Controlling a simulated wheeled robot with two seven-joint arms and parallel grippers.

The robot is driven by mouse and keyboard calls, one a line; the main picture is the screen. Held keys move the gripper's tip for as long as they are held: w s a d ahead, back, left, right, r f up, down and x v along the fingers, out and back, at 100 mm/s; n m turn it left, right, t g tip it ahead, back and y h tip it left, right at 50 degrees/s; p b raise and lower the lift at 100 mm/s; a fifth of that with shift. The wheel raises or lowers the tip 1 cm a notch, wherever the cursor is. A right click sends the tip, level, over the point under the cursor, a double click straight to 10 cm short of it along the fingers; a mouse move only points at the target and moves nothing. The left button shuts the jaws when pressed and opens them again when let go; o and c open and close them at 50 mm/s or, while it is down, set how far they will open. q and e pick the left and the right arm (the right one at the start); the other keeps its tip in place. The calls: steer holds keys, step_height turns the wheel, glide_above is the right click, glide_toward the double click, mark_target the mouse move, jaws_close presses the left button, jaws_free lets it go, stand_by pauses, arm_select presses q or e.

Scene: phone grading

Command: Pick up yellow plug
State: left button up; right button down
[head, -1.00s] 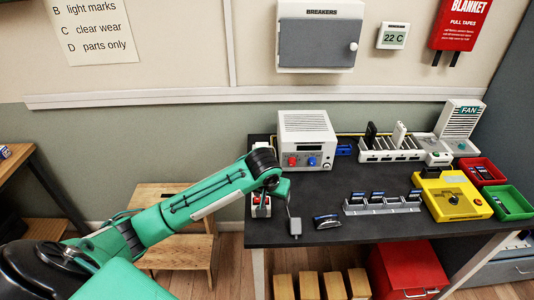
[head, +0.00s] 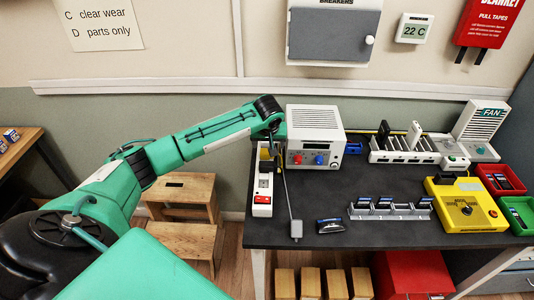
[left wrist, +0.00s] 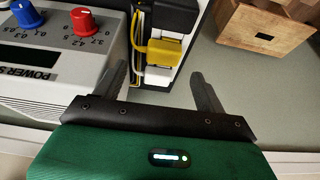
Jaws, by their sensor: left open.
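The yellow plug (left wrist: 168,52) sits in the power strip (left wrist: 157,82) between a black plug (left wrist: 168,17) and a white plug (left wrist: 158,77) in the left wrist view. My left gripper (left wrist: 160,70) is open and empty, its fingers on either side of the strip and apart from the yellow plug. In the head view my left gripper (head: 272,140) is over the back end of the power strip (head: 262,197), beside the power supply, and hides part of the plugs. My right gripper is not in view.
The power supply (head: 315,132) stands close to the right of my left gripper. A grey adapter (head: 296,228) on a cord and a dark blue device (head: 330,225) lie near the table's front edge. A wooden step stool (head: 185,190) stands left of the table.

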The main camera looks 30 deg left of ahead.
mark_target(267, 152)
arm_select(q)
steer(key=shift+w+a+f, duration=0.15)
steer(key=shift+f, duration=0.35)
steer(key=p+x, duration=0.1)
steer(key=x, duration=0.3)
steer(key=shift+a+f, duration=0.15)
steer(key=shift+a, duration=0.05)
steer(key=shift+f, duration=0.3)
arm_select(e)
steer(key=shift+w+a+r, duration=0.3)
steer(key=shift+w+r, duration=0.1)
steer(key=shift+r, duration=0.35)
arm_select(q)
steer(key=shift+c, duration=0.4)
steer(key=c, duration=1.1)
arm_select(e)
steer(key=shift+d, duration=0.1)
arm_select(q)
steer(key=shift+r, duration=0.2)
steer(key=shift+c, duration=0.2)
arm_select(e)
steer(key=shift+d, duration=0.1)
